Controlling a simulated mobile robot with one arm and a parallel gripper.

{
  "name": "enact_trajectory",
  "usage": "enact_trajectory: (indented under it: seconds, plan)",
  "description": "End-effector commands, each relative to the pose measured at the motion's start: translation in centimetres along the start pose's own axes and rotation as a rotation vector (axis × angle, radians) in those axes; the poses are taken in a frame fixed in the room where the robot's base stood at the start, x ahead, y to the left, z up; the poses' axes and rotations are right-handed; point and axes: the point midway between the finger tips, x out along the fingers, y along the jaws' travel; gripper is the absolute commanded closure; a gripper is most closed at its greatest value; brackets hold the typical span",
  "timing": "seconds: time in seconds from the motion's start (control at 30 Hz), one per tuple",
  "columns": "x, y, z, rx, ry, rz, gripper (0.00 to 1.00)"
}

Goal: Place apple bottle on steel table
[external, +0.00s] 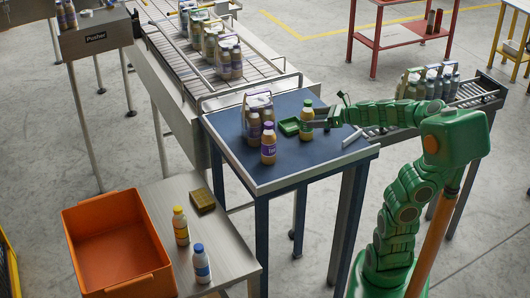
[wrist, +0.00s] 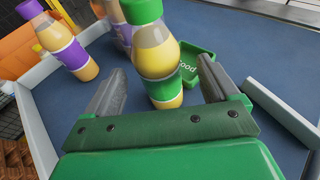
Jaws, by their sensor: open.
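The apple bottle, with a green cap and green label (external: 306,122), stands upright on the blue packing table (external: 290,170). It also shows in the wrist view (wrist: 155,60), between the two fingers of my gripper (wrist: 158,78). My gripper (external: 312,124) is open, reaching in from the right at the bottle; whether a finger touches it I cannot tell. The steel table (external: 228,232) stands at the lower left, lower than the blue one. A yellow-capped bottle (external: 181,228) and a blue-capped bottle (external: 201,264) stand on it.
A green tray (external: 289,127) lies beside the apple bottle. A purple-capped bottle (external: 268,145) and a multipack (external: 257,112) stand to its left. A raised rim edges the blue table. An orange crate (external: 118,285) and a brown box (external: 202,200) flank the steel table's free space.

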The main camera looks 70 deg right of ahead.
Motion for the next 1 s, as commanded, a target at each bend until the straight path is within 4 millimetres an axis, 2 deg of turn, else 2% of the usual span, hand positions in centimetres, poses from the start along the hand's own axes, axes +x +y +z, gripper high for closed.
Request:
enact_trajectory:
  seconds: [0.17, 0.5, 0.7, 1.0]
  plan:
    - [0.7, 0.0, 0.2, -0.002, 0.001, -0.001, 0.12]
    - [3.5, 0.3, 1.1, -0.002, 0.000, 0.001, 0.12]
    - [5.0, 0.3, 1.0, -0.002, 0.002, -0.001, 0.12]
    - [5.4, 0.2, 1.0, -0.002, 0.002, -0.003, 0.12]
